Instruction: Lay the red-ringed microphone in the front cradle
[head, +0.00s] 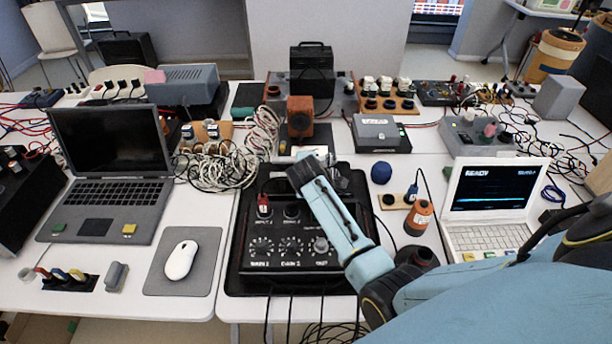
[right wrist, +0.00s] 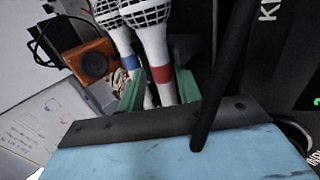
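In the right wrist view, the red-ringed microphone (right wrist: 151,42) has a white handle, a wire-mesh head and a red band. A similar blue-ringed microphone (right wrist: 128,45) lies close on its left. My right gripper (right wrist: 160,78) is open, its green fingers apart. The red-ringed handle runs between them, nearer the right finger; part of the blue-ringed handle also shows there, partly behind the left finger. Contact cannot be told. In the head view, my right gripper (head: 303,165) is over the far part of the black mixer, and the arm hides much there. I cannot make out the front cradle. My left gripper is out of view.
The black mixer (head: 262,270) with knobs lies under my right arm. An orange box speaker (head: 300,104) stands behind it, with tangled cables (head: 262,135) to its left. A grey laptop (head: 108,145) and white mouse (head: 181,260) are left; a white laptop (head: 493,187) is right.

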